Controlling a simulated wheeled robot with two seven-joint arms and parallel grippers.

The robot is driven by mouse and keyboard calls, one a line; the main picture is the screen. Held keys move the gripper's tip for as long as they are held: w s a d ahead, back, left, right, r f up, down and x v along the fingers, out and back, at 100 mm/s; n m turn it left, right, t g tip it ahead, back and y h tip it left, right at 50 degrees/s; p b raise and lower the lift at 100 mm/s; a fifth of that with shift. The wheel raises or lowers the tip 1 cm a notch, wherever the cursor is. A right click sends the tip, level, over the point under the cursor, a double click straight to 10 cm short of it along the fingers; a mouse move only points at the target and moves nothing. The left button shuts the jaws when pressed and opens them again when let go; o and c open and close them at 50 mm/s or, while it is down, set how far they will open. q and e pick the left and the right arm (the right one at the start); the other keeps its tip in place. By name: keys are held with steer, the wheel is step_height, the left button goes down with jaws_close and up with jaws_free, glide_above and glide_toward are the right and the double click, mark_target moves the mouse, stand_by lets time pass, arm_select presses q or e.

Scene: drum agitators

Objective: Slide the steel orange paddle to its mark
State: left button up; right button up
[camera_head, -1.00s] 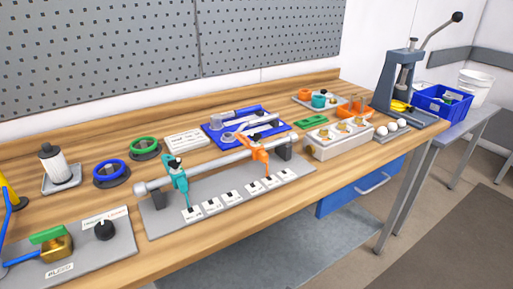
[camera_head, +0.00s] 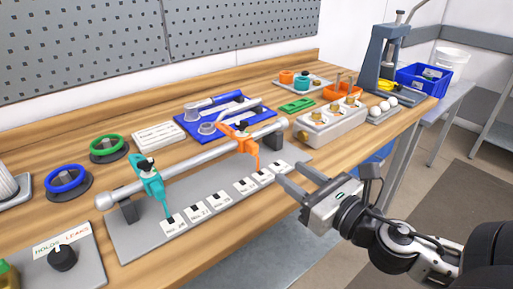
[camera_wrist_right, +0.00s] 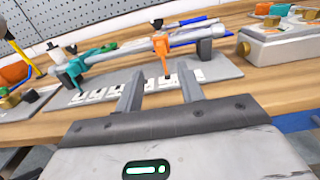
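The orange paddle (camera_head: 243,139) hangs on the steel shaft (camera_head: 199,157) toward its right end. Its thin tip points down at the white labels on the grey base plate (camera_head: 133,244), close to the second label from the right (camera_head: 263,177). It also shows in the right wrist view (camera_wrist_right: 161,48), beyond the fingers. The teal paddle (camera_head: 152,185) hangs near the left end, its tip by the leftmost label. My right gripper (camera_head: 291,176) is open and empty at the right front of the plate, apart from the orange paddle. My left gripper is not in view.
A beige box with brass knobs (camera_head: 333,127) stands right of the shaft. A blue tray of tools (camera_head: 190,125) lies behind it. A panel with a black knob (camera_head: 62,257) is at the front left. Bare bench shows in front of the plate.

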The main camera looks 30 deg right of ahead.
mark_target(256, 147)
steer(key=w, duration=0.4)
steer(key=w+p, duration=0.1)
steer(key=w, duration=0.3)
steer(key=w+a+p, duration=0.1)
steer(key=w, duration=0.3)
